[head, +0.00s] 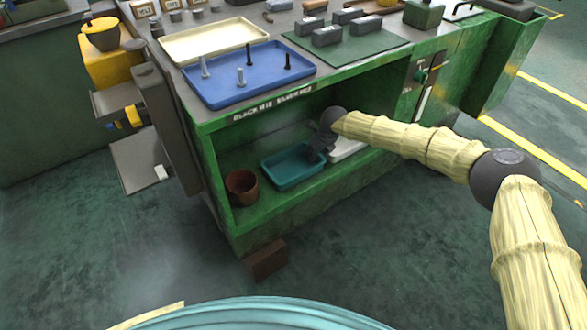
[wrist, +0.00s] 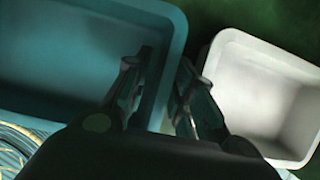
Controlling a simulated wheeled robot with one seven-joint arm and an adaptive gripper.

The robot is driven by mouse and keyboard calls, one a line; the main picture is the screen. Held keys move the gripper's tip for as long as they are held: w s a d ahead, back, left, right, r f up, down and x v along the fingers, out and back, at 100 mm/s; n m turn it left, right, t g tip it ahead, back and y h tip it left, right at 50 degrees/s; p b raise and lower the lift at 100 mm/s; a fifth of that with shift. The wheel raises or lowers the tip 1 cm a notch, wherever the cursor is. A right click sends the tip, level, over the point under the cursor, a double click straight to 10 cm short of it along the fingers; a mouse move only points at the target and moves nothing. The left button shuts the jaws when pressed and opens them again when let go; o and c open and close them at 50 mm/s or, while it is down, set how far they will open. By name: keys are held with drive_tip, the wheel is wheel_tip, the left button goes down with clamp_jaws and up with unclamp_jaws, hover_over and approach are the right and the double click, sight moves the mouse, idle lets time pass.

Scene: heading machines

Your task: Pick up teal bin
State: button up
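The teal bin (head: 283,181) sits on the lower shelf of the green workbench, between a brown pot and a white bin. My gripper (head: 318,152) reaches into the shelf opening at the bin's right end. In the wrist view the teal bin (wrist: 60,50) fills the left side and looks empty where visible. My gripper (wrist: 160,75) has its fingers apart there. The left finger is over the bin's inside and the right finger is outside, with the right side wall passing between them. I cannot tell whether the fingers touch the wall.
The white bin (head: 346,151) is close on the right, beside my right finger. The brown pot (head: 242,187) stands left. The bench top above holds a blue tray (head: 235,85) with bolts. A brown block (head: 266,260) lies on the otherwise clear floor in front.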

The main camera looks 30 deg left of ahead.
clamp_jaws()
